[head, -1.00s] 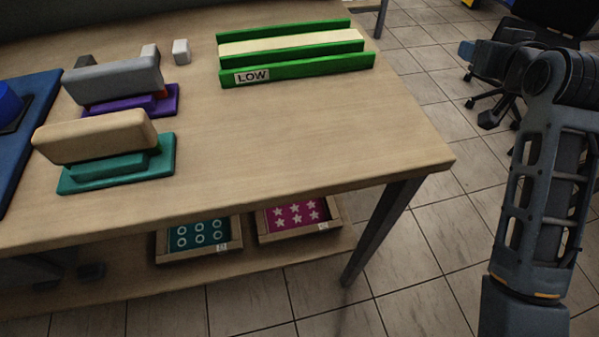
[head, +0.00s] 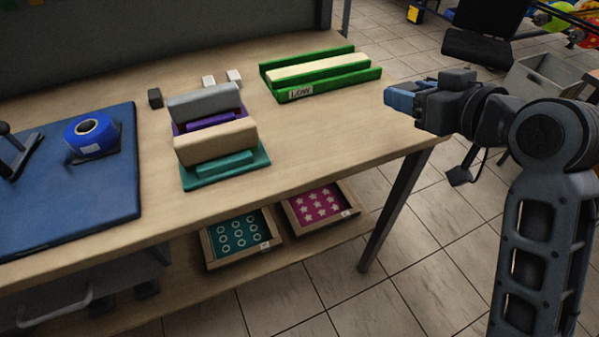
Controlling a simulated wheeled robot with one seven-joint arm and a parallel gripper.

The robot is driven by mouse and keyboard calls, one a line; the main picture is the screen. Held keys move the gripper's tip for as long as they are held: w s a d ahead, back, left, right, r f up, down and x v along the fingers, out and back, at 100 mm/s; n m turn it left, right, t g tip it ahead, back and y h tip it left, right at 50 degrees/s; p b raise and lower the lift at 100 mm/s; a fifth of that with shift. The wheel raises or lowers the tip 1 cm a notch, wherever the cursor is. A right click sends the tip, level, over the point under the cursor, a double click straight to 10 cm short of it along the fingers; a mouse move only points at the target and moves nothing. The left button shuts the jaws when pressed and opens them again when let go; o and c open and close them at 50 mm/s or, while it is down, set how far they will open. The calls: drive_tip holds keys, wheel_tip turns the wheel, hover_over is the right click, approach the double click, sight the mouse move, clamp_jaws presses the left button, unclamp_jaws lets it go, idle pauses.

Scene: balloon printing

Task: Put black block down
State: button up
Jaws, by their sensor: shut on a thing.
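My gripper (head: 403,98), with blue fingertips, reaches in from the right near the table's right edge. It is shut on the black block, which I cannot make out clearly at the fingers. Another dark block (head: 155,97) lies on the table (head: 330,125) at the back left, far from my gripper. Two light blocks (head: 221,79) lie behind the stamps.
A grey block on a purple base (head: 204,101) and a tan block on a teal base (head: 215,141) stand mid-table. Trays (head: 239,233) lie below.

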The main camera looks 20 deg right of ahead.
hover_over(334, 173)
wheel_tip(334, 173, down, 7)
drive_tip(key=shift+r, duration=0.1)
drive_tip(key=shift+f+b, duration=0.3)
drive_tip(key=shift+f, duration=1.8)
drive_tip(key=shift+f, duration=0.1)
drive_tip(key=o, duration=1)
drive_tip(key=p+v, duration=0.3)
drive_tip(key=v, duration=0.9)
drive_tip(key=shift+r, duration=0.2)
